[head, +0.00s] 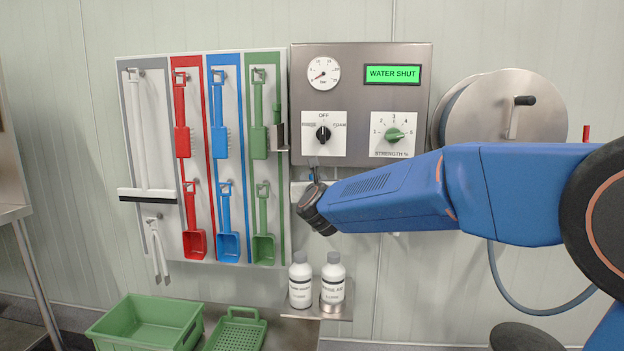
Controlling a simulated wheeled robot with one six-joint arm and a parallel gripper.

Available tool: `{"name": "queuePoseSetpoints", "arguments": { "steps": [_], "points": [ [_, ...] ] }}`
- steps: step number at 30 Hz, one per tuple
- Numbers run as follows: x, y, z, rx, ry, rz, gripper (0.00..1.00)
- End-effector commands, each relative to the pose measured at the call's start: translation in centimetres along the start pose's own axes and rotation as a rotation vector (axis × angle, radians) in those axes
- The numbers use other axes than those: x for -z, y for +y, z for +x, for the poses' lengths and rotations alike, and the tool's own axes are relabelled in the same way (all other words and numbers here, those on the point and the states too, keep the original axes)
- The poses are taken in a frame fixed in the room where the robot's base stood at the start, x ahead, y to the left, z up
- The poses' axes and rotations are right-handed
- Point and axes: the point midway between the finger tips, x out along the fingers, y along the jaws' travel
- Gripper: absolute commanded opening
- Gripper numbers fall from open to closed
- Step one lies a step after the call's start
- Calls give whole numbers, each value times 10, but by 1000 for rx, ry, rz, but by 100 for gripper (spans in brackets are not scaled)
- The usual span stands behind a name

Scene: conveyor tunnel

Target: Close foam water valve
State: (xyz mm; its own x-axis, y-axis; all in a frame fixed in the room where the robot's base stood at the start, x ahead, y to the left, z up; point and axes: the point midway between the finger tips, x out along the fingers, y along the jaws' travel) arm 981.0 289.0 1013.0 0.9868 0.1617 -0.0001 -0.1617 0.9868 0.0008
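The steel foam panel (360,90) is on the wall, with a lit green display (392,74) reading "WATER SHUT". A pressure gauge (323,73) has its needle low on the scale. A black selector knob (323,135) points up toward OFF. A green strength knob (394,135) sits to its right. My blue arm reaches in from the right, below the panel. Its dark wrist end (318,208) is near the panel's lower left. My gripper's fingers cannot be made out clearly. No water valve is clearly visible; my arm hides much of the area below the panel.
A steel hose reel (508,108) is at right, with a small red upright piece (586,132) beside it. Two white bottles (301,281) stand on a low shelf. A tool board (200,160) hangs at left, above a green crate (145,322).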

Motion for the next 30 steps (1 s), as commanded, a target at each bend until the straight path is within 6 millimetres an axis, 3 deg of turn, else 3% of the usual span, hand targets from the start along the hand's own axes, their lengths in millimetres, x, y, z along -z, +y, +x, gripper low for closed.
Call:
{"name": "queuePoseSetpoints", "arguments": {
  "steps": [6,14,15,19,30],
  "points": [
    [0,-1,14,1,0,0,33],
    [0,0,15,0,0,-1,33],
    [0,0,15,0,0,-1,31],
    [0,0,15,0,0,-1,0],
    [0,2,15,0,5,-26,0]
  ]
}}
